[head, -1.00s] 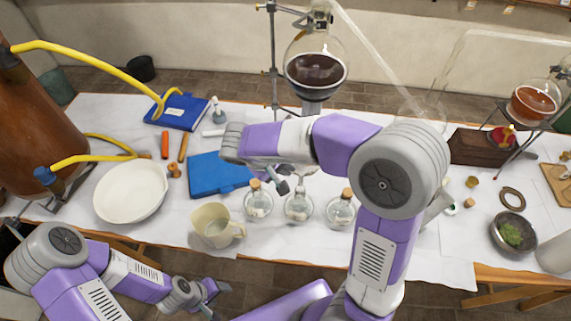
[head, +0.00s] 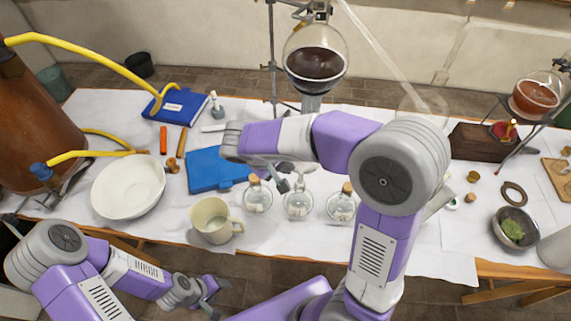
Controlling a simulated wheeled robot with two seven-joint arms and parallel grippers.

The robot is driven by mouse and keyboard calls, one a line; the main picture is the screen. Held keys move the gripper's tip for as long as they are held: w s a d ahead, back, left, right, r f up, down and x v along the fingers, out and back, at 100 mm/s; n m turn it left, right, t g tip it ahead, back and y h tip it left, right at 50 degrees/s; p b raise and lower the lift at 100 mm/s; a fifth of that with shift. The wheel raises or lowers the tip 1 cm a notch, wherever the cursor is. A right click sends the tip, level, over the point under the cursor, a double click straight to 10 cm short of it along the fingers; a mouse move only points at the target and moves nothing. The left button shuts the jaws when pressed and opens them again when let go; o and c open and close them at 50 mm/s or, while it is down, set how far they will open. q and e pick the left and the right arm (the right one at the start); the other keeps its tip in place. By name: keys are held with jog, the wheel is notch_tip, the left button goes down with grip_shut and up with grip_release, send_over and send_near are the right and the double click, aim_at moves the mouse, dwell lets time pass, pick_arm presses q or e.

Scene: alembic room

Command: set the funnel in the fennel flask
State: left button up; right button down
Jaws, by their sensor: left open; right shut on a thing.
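Three small round glass flasks stand in a row at the table's front. The left flask (head: 257,197) and the right flask (head: 341,206) have corks. The middle flask (head: 298,203) shows no cork. Their labels are too small to read, so I cannot tell which is the fennel flask. My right gripper (head: 288,180) is shut at the middle flask's neck, partly hidden by my arm. What it holds is mostly hidden; a pale, clear shape there may be the funnel, but whether it sits in the neck I cannot tell. My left gripper (head: 213,291) is open and empty, before the table's front edge.
A cream mug (head: 209,222) stands left of the flasks, with a white basin (head: 128,187) further left. A blue book (head: 214,171) lies behind. A large flask of dark liquid (head: 315,62) hangs on a stand behind. A bowl with greens (head: 514,229) stands at right.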

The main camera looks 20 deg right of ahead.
aim_at(301, 171)
jog(key=shift+f, duration=0.15)
jog(key=shift+f+b, duration=3.6)
jog(key=shift+f, duration=0.15)
dwell(3.4)
jog(key=c, duration=1.2)
grip_release()
